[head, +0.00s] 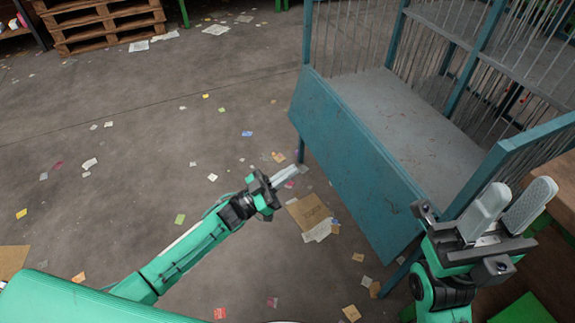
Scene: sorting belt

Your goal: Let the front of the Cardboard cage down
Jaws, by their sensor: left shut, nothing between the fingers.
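The cage (484,45) is a blue-green frame with wire sides and a bare grey deck (395,115), at the upper right. Its solid blue front panel (350,165) lies along the deck's front edge and appears to hang down outside it, leaving the deck open to view. My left gripper (292,174) is shut and empty, left of the panel and apart from it, over the floor. My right gripper (514,207) has its pale fingers spread with nothing between them. It is near the cage's front right corner and hides part of it. Whether it touches the cage cannot be told.
A stack of wooden pallets (100,22) stands at the upper left. Paper scraps and a cardboard piece (308,211) litter the grey floor. A brown wooden surface (562,190) lies at the right edge. The floor left of the cage is mostly free.

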